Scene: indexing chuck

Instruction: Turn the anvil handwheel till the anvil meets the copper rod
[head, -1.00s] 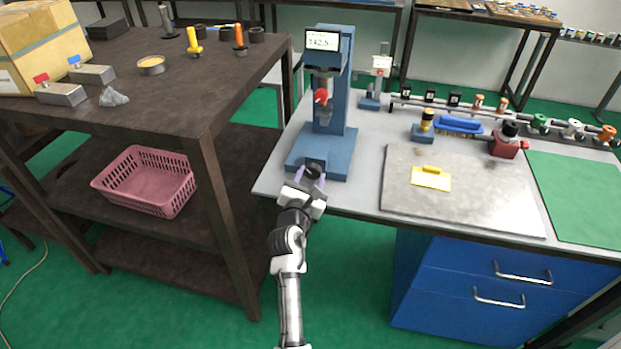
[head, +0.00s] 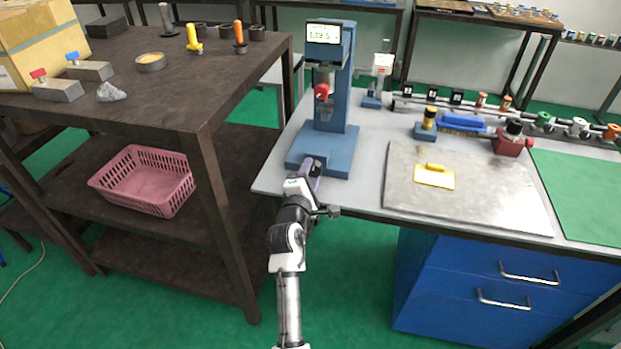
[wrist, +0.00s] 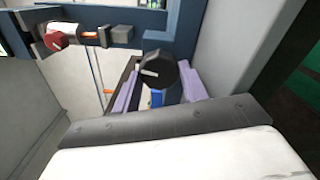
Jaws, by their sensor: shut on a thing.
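The blue bench device (head: 338,110) stands at the left end of the grey worktop. The anvil handwheel is a black knob with a white mark (wrist: 158,72), low at the device's front. My gripper (head: 312,166) is shut on this handwheel, with a purple finger on either side of it in the wrist view (wrist: 160,90). In the wrist view a short copper-coloured piece (wrist: 91,35), seemingly the copper rod, shows beside a red knob (wrist: 57,41). A grey block (wrist: 121,34) lies close to it; whether they touch, I cannot tell. The device's display (head: 323,33) is lit, its digits blurred.
A dark table (head: 130,95) stands to the left, across a gap.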

